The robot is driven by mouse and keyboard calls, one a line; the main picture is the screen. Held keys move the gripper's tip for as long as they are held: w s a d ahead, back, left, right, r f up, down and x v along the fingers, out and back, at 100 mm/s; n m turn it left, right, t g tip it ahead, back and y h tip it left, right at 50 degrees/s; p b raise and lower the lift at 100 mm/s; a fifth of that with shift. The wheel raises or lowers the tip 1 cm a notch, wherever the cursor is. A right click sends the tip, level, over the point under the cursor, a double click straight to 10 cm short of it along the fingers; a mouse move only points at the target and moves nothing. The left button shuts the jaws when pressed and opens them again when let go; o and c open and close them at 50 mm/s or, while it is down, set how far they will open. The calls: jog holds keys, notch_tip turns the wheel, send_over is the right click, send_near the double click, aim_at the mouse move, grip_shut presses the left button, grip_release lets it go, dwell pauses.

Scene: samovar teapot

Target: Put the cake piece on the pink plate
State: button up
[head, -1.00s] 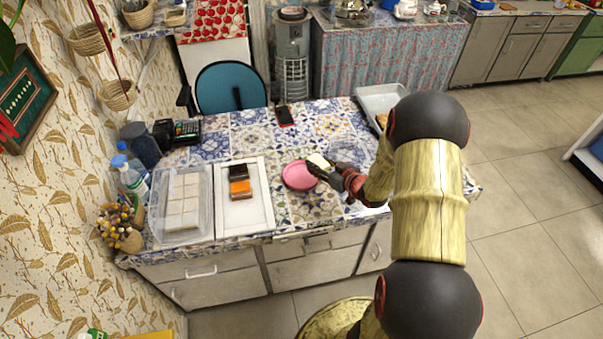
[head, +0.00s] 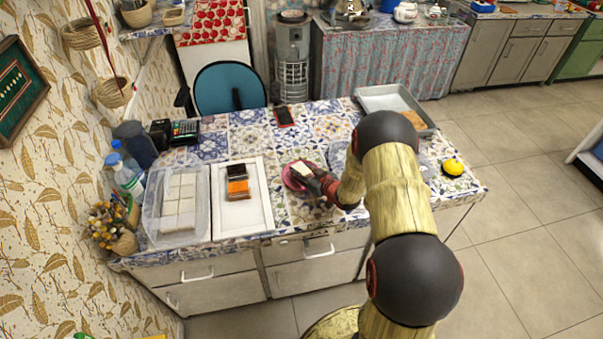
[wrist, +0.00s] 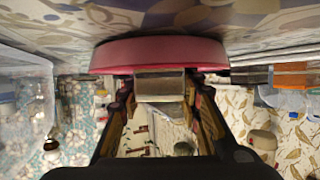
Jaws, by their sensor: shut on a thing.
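The pink plate (head: 288,180) lies on the tiled table, partly hidden by my gripper and the cake piece. In the wrist view the plate (wrist: 160,52) shows upside down, across the top. The cake piece (head: 301,167) is small, with a pale top. My gripper (head: 312,177) is shut on it, over the plate in the head view. In the wrist view the cake piece (wrist: 160,84) sits between both fingers of my gripper (wrist: 162,90), close against the plate's edge in the picture. I cannot tell whether it touches the plate.
Left of the plate, a white tray (head: 258,205) holds dark and orange pieces. Beside it stands a clear container (head: 152,220) with several pale pieces. A grey tray (head: 378,92) is at the back right. A yellow object (head: 453,167) lies at the right. A phone (head: 284,116) lies behind.

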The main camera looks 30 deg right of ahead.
jog(key=shift+r, duration=0.15)
jog(key=shift+f, duration=0.2)
jog(key=o, duration=1.2)
jog(key=shift+c, duration=0.2)
jog(key=shift+r, duration=0.15)
